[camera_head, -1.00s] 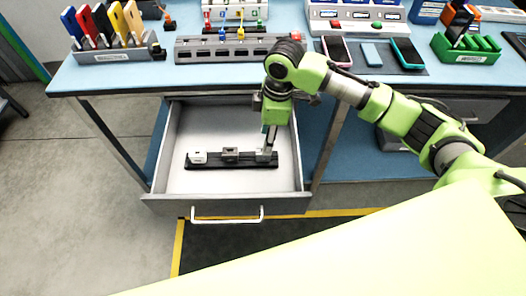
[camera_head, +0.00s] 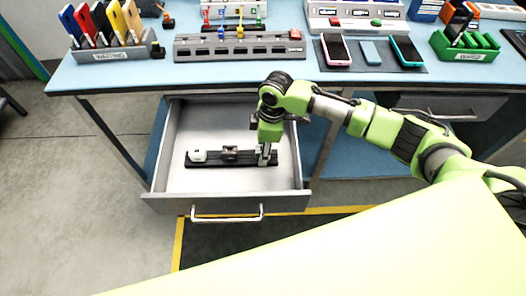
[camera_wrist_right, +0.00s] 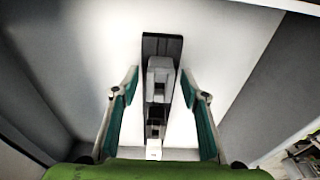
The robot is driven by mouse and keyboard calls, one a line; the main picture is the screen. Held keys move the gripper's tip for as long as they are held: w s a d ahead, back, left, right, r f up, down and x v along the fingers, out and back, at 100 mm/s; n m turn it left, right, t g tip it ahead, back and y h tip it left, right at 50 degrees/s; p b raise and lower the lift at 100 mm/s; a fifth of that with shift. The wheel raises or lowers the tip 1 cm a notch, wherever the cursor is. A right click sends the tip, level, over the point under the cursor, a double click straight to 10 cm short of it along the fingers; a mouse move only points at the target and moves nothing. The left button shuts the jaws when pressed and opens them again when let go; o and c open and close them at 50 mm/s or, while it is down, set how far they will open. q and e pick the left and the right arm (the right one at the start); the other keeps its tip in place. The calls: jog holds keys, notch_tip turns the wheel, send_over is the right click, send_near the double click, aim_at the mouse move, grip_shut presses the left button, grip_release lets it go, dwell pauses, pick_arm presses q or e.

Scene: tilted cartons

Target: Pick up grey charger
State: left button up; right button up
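A grey charger (camera_wrist_right: 160,70) stands at one end of a black rack (camera_wrist_right: 162,44) inside the open drawer. My right gripper (camera_wrist_right: 159,75) is open, with one finger on each side of this charger and visible gaps between. In the head view my right gripper (camera_head: 264,158) points down at the right end of the rack and mostly hides the grey charger. A darker charger (camera_head: 230,154) sits in the middle of the rack, and a white charger (camera_head: 198,156) sits at the left end. My left gripper is not in view.
The blue table (camera_head: 120,77) above holds a phone stand (camera_head: 115,48), a grey rack (camera_head: 235,52), phones on a mat (camera_head: 370,68) and a green holder (camera_head: 465,47).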

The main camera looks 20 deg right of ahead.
grip_shut()
jog(key=shift+r, duration=0.55)
jog(key=s+d+r, duration=0.2)
jog(key=s+r, duration=1)
jog(key=s, duration=0.1)
jog(key=shift+s+d+b, duration=0.2)
jog(key=shift+s+b, duration=0.2)
jog(key=shift+b, duration=0.05)
jog(key=shift+r+p, duration=0.65)
jog(key=shift+p, duration=0.55)
notch_tip(320, 180, up, 3)
jog(key=p, duration=0.4)
jog(key=shift+p, duration=0.4)
